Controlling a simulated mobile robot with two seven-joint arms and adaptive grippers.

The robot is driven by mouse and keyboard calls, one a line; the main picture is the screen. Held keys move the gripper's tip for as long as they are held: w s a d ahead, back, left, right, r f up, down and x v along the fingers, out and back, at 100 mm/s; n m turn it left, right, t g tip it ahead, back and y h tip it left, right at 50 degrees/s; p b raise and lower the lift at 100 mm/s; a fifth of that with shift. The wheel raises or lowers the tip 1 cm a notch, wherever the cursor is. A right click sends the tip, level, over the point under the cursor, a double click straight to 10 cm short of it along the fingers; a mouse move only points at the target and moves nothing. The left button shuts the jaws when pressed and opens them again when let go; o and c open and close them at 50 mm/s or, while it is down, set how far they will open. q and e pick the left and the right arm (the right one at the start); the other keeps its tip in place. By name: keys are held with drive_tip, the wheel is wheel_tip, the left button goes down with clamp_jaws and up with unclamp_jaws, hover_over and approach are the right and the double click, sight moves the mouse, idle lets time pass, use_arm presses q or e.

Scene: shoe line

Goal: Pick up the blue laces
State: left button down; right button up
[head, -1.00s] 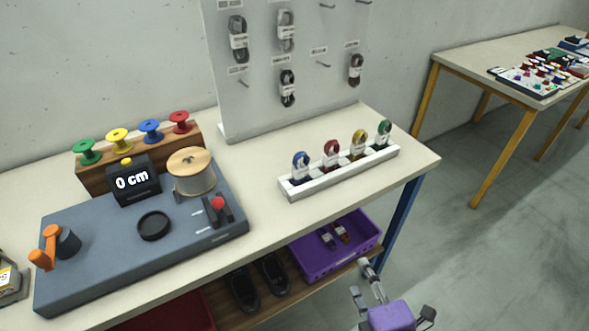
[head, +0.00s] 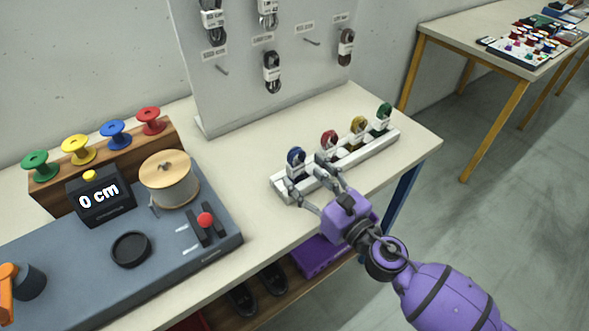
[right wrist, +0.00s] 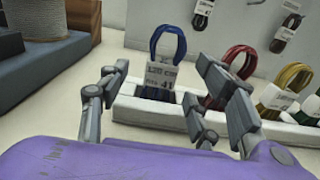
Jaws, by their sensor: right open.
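The blue laces (head: 296,157) are a looped bundle with a white label, standing upright in the leftmost place of a white rack (head: 354,157) on the table. In the right wrist view the blue laces (right wrist: 168,46) rise between and beyond the fingers of my right gripper (right wrist: 160,100). My right gripper (head: 307,183) is open and empty, in front of the laces on the near side of the rack. Its fingers lie to the left and right of the label; I cannot tell whether they touch it. My left gripper is not in view.
Red laces (head: 329,142), yellow laces (head: 358,127) and green laces (head: 383,116) stand to the right in the same rack. A measuring machine (head: 180,235) with a spool lies at left. A pegboard (head: 260,100) stands behind. A purple crate (head: 308,256) is below.

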sight(299, 166)
drive_tip(key=x, duration=0.4)
drive_tip(key=shift+w+d+r+p, duration=0.15)
drive_tip(key=shift+r+p, duration=0.15)
drive_tip(key=shift+r, duration=0.05)
drive_tip(key=shift+w+a+f, duration=0.1)
drive_tip(key=shift+w+a, duration=0.15)
drive_tip(key=shift+w, duration=0.1)
drive_tip(key=c, duration=1.1)
